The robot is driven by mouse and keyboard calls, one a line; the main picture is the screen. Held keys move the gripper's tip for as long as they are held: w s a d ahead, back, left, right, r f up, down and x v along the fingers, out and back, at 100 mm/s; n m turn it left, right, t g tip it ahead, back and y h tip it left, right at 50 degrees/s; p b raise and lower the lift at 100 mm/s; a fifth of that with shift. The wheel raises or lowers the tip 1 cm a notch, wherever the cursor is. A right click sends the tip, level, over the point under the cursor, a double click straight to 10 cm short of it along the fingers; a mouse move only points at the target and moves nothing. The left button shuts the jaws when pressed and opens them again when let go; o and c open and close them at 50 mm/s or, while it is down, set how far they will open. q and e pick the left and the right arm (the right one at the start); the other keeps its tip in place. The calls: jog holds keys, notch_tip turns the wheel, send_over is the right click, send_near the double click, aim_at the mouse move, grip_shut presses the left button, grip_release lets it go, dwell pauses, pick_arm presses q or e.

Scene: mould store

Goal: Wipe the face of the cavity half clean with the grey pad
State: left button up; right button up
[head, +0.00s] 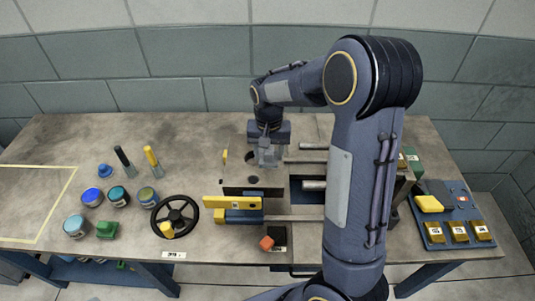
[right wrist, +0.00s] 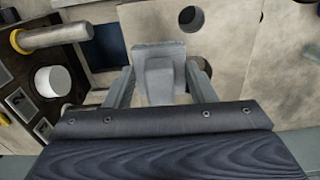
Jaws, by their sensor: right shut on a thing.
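My right gripper (head: 268,150) is shut on the grey pad (head: 268,158), which also shows between the fingers in the right wrist view (right wrist: 160,78). The pad is over or against the cavity half (head: 240,181), a pale metal block with dark round holes; I cannot tell whether they touch. In the right wrist view the cavity half's pale face (right wrist: 225,45) has a round hole near the pad. Part of the face is hidden by the pad and gripper. My left gripper is not in view.
Metal pillars (head: 315,185) stick out to the right of the cavity half, partly behind my arm. A yellow bar (head: 232,202) lies in front. Several pots (head: 118,196), a black handwheel (head: 175,217) and a blue tray (head: 440,232) stand on the bench. The bench's far left is clear.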

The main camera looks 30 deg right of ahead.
jog(key=shift+w+d+r+p, duration=0.1)
jog(key=shift+r+p, duration=0.2)
jog(key=shift+r, duration=0.15)
jog(key=shift+w+d+r+p, duration=0.1)
jog(key=shift+r+p, duration=0.2)
jog(key=shift+r, duration=0.15)
jog(key=shift+s+a+r+p, duration=0.1)
jog(key=shift+a+r+p, duration=0.05)
jog(key=shift+r+p, duration=1.05)
jog(key=shift+r, duration=0.15)
